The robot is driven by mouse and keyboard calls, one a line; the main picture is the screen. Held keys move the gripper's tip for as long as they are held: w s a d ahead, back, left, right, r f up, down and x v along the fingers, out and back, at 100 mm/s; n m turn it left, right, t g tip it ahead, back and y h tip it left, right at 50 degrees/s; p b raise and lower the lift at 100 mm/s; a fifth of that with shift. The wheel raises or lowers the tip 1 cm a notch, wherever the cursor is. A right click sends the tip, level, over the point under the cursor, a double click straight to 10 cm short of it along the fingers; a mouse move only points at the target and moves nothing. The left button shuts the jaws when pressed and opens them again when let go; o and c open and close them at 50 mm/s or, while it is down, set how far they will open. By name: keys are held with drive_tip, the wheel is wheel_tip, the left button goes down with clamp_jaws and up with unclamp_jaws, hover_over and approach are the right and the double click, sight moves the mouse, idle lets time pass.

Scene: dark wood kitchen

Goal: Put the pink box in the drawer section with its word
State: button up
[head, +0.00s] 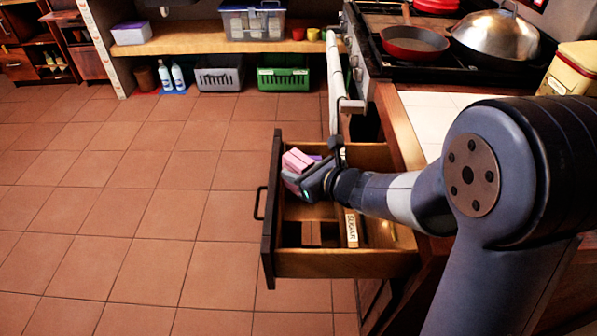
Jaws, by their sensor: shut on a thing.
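The pink box (297,160) is in my gripper (304,176), which is shut on it. Box and gripper are over the open wooden drawer (340,265), near its front panel and toward the far half. The drawer has dividers. A label reading "SUGAR" (352,228) faces up on one of them, at the near right. My gripper and arm hide much of the far sections and any label there. I cannot tell whether the pink box touches the drawer or hangs above it.
A small purple thing (316,157) shows just behind the pink box. A brownish block (311,234) lies in the near section. The counter (404,150) with the stove (450,60) stands right of the drawer. The tiled floor at left is clear.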

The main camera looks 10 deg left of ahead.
drive_tip(key=shift+f+b, duration=0.25)
drive_tip(key=shift+b, duration=0.2)
drive_tip(key=shift+f+b, duration=0.3)
drive_tip(key=shift+b, duration=0.25)
drive_tip(key=o, duration=1)
drive_tip(key=shift+o, duration=0.2)
